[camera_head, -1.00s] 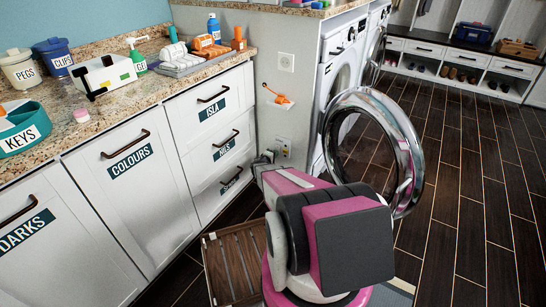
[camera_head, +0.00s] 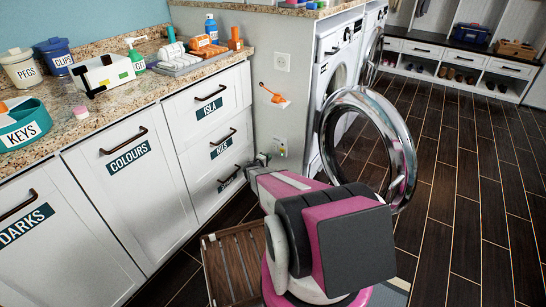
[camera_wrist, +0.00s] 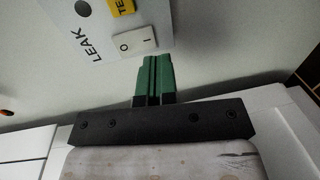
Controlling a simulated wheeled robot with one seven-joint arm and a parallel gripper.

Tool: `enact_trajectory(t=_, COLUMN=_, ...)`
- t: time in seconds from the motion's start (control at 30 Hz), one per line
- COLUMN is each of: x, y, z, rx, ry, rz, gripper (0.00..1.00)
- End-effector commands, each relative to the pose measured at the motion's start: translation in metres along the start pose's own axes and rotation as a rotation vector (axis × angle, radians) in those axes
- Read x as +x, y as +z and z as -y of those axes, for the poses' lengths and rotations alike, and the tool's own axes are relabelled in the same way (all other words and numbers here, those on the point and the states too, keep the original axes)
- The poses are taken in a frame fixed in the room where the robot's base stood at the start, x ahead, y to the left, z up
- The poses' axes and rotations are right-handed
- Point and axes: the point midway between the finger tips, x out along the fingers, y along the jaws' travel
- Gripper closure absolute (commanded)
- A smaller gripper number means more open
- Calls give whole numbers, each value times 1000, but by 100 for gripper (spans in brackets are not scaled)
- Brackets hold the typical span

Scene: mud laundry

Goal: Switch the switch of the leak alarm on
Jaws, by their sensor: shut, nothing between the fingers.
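The leak alarm (camera_wrist: 95,35) is a pale wall panel lettered LEAK at the upper left of the wrist view. Its white rocker switch (camera_wrist: 133,42) carries I and O marks; which side is pressed in I cannot tell. A yellow button (camera_wrist: 122,6) is partly cut off above it. My gripper (camera_wrist: 155,62) has green fingers shut together with nothing between them. The fingertips are close to the I end of the switch and overlap the panel's lower edge; contact is unclear. In the head view, the alarm (camera_head: 281,147) is a small pale box low on the wall, beside my arm.
The open washer door (camera_head: 400,150) stands right of my arm. Drawers (camera_head: 215,145) and cupboards line the left. A wooden slatted crate (camera_head: 232,268) is on the floor below. An orange item (camera_head: 273,96) hangs on the wall above, near a socket (camera_head: 282,62).

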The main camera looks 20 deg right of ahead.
Motion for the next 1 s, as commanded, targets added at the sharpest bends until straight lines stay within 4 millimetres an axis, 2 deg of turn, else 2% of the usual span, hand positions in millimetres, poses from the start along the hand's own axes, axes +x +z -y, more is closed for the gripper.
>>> enact_trajectory(t=0.03, x=-11, y=2, z=2, rx=-1, ry=-1, rz=-1, gripper=100)
enact_trajectory(t=0.3, x=-59, y=2, z=13, rx=-1, ry=-1, rz=-1, gripper=100)
enact_trajectory(t=0.5, x=-84, y=2, z=20, rx=-1, ry=0, rz=-1, gripper=100)
enact_trajectory(t=0.7, x=-93, y=2, z=22, rx=0, ry=0, rz=1, gripper=100)
enact_trajectory(t=1.0, x=-93, y=2, z=23, rx=0, ry=0, rz=1, gripper=100)
